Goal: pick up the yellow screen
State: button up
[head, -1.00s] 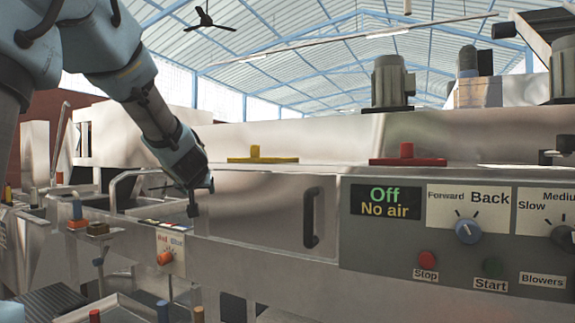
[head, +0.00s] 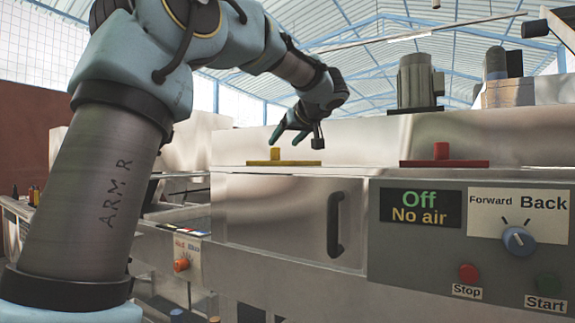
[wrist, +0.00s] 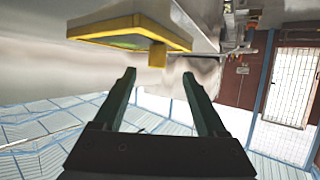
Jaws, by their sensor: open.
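The yellow screen (head: 285,163) lies flat on top of the steel machine, with an upright yellow knob (head: 276,153) on it. In the wrist view the yellow screen (wrist: 110,27) shows as a yellow-rimmed plate at the upper left, its knob (wrist: 157,56) jutting out. My gripper (head: 286,142) is open, with green fingers pointing down just above the screen. In the wrist view the knob lines up with the gap between my fingertips (wrist: 159,75), a little beyond them. Nothing is between the fingers.
A red screen (head: 443,162) with a red knob lies on the machine top to the right. A grey motor (head: 420,82) stands behind it. A control panel (head: 470,240) with knobs and a door with a black handle (head: 335,224) are on the front.

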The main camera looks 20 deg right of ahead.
aim_at(277, 152)
jog(key=x, duration=0.3)
jog(key=p+x, duration=0.1)
jog(key=x, duration=0.2)
jog(key=p+x, duration=0.1)
jog(key=x, duration=0.3)
jog(key=shift+d, duration=0.3)
grip_shut()
